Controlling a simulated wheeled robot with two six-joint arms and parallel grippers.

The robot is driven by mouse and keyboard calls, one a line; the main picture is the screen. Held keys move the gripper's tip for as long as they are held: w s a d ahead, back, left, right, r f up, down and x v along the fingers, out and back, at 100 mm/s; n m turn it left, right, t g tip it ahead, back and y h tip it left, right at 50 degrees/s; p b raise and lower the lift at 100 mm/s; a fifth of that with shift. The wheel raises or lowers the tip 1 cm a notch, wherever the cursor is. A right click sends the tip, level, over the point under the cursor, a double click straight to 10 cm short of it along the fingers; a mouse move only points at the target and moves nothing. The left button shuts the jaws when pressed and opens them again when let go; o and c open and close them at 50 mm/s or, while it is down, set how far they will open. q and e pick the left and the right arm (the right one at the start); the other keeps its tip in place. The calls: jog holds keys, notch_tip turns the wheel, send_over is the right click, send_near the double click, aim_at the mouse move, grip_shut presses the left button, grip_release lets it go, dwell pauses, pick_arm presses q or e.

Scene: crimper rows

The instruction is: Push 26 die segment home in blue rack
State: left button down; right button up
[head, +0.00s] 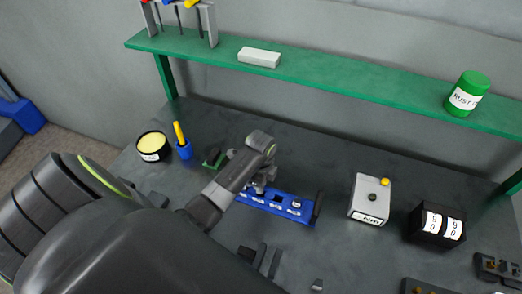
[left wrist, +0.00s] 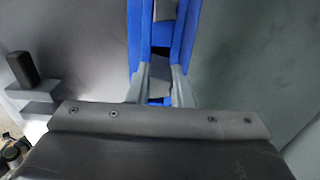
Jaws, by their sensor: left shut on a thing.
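My left gripper (head: 262,186) reaches down onto the left part of the rack. In the left wrist view, the gripper (left wrist: 161,92) is shut on a grey block, which looks like a die segment (left wrist: 160,76), between the rack's blue side walls (left wrist: 135,35). The numbers on the labels are too small to read. How deep the segment sits is hidden by the fingers. My right gripper is not in view.
A grey box with a yellow button (head: 368,197) and a black counter box (head: 437,224) stand right of the rack. A green shelf (head: 340,85) runs above the back.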

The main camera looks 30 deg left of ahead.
pick_arm(q)
jog(key=shift+f+b, duration=0.5)
jog(key=shift+f, duration=0.8)
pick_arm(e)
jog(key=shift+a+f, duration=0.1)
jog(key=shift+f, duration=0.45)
pick_arm(q)
jog(key=c, duration=1.2)
grip_release()
